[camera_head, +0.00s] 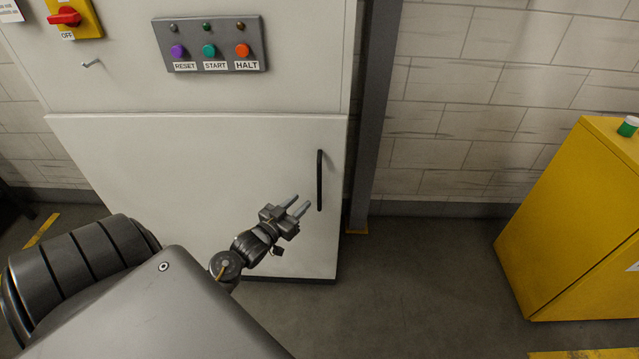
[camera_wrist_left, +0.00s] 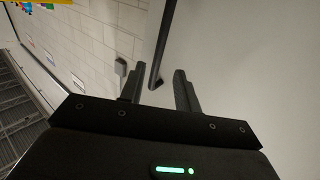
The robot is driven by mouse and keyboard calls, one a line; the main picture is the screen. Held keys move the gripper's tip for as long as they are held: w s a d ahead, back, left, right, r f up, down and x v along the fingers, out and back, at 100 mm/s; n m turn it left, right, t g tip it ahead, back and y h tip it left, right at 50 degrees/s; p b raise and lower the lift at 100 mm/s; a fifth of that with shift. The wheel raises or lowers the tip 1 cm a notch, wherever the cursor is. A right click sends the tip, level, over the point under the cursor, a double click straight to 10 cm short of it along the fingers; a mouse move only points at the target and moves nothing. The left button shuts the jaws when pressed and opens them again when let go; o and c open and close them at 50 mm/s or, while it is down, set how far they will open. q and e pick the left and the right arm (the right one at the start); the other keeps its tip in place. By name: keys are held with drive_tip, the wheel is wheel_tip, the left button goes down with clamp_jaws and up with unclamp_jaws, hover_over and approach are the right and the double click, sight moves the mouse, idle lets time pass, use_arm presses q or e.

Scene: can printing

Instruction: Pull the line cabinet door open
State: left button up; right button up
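The line cabinet door (camera_head: 200,170) is a pale grey panel below the control panel and looks closed. Its black vertical bar handle (camera_head: 319,180) is near the door's right edge. My left gripper (camera_head: 300,202) is open and empty, just left of the handle's lower end, with its fingers pointing up and right toward it. In the left wrist view the handle (camera_wrist_left: 163,45) runs down toward the gap between the open fingers (camera_wrist_left: 158,84). The bar appears to be beyond the fingertips, not gripped. My right gripper is not in view.
A button panel (camera_head: 210,45) with RESET, START and HALT is above the door. A red and yellow switch (camera_head: 68,17) and a small hook (camera_head: 92,64) are at the upper left. A grey post (camera_head: 374,110) stands right of the cabinet. A yellow cabinet (camera_head: 570,220) is at right, with clear floor between.

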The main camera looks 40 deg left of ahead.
sight(318, 185)
use_arm(q)
drive_tip(key=w, duration=0.7)
drive_tip(key=w+p, duration=0.1)
drive_tip(key=w, duration=0.2)
drive_tip(key=shift+w+a+r, duration=0.1)
drive_tip(key=shift+w+a, duration=0.25)
drive_tip(key=shift+w, duration=0.05)
drive_tip(key=shift+c, duration=0.2)
clamp_jaws()
